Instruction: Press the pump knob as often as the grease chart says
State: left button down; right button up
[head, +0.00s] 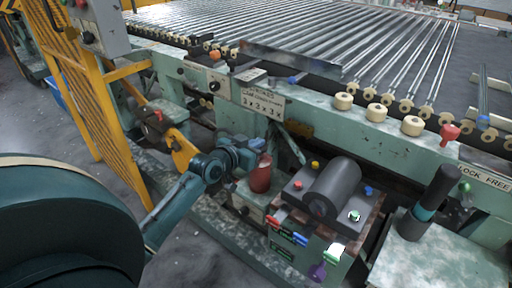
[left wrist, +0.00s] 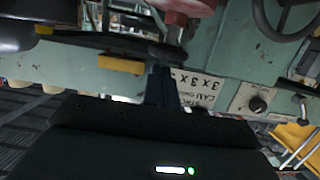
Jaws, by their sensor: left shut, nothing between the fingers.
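The pump knob, a red cylinder (head: 261,175), stands on a small box beside the machine; a red round part (left wrist: 188,8), probably the same knob, is cut off at the top of the left wrist view. My left gripper (head: 257,146) is shut and empty, just above the knob; contact cannot be told. Its dark fingers (left wrist: 162,86) point at the machine side in the left wrist view. The grease chart (head: 262,104) is a pale plate on the machine; its large line looks like "2 x 2 x 3 x", with small print blurred. It shows partly covered in the left wrist view (left wrist: 196,92). My right gripper is not in view.
A dark grey cylinder (head: 334,188) sits on a block with coloured buttons right of the knob. A black post (head: 434,192) rises from a pale box further right. Yellow fencing (head: 85,110) stands left.

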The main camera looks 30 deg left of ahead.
pick_arm(q)
jog(key=shift+f, duration=0.25)
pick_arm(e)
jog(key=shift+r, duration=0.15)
